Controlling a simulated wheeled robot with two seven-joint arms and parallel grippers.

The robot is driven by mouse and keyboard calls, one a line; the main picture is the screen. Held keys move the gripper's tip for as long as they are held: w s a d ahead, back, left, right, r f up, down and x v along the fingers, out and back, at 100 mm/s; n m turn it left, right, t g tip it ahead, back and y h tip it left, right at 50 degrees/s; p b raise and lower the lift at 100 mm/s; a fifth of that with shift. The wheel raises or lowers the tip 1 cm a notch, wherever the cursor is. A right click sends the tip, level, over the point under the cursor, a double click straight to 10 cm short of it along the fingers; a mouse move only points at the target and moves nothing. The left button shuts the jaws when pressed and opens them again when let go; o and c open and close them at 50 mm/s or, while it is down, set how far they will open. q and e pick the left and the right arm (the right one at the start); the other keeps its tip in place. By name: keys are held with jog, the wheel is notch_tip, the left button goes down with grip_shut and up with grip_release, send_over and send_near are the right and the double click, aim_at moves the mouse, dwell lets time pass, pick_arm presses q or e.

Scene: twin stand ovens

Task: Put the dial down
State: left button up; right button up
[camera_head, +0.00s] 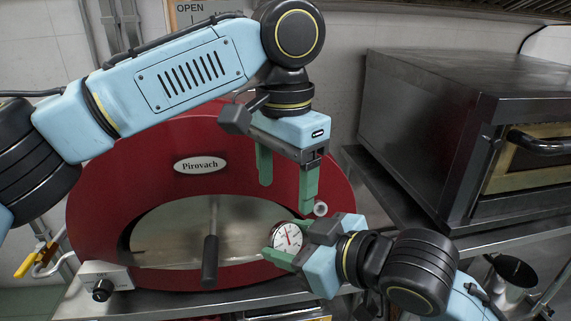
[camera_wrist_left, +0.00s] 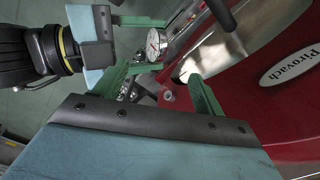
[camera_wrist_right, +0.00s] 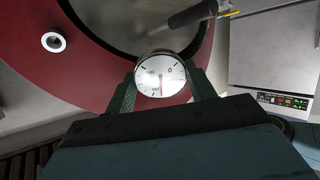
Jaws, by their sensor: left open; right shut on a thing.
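The dial (camera_head: 287,238) is a round white gauge with a red needle and a metal rim. It sits between the green fingers of my right gripper (camera_head: 281,243), which is shut on it in front of the red oven's mouth. The dial's face shows in the right wrist view (camera_wrist_right: 160,80) and, at an angle, in the left wrist view (camera_wrist_left: 156,42). My left gripper (camera_head: 285,180) is open and empty, above the right gripper, with its fingers pointing down. It also shows in the left wrist view (camera_wrist_left: 160,85).
The red Pirovach oven (camera_head: 110,190) fills the middle, with a dark handle (camera_head: 210,260) at its mouth. A small round fitting (camera_head: 320,209) is on its right front. A white control box (camera_head: 105,280) stands at lower left. A steel oven (camera_head: 430,130) stands at right.

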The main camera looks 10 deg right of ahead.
aim_at(285, 223)
pick_arm(q)
notch_tip(285, 223, down, 10)
jog(key=shift+r, duration=0.25)
jog(key=c, duration=0.9)
jog(key=shift+c, duration=1.4)
pick_arm(e)
jog(key=o, duration=1.1)
jog(key=shift+c, duration=0.2)
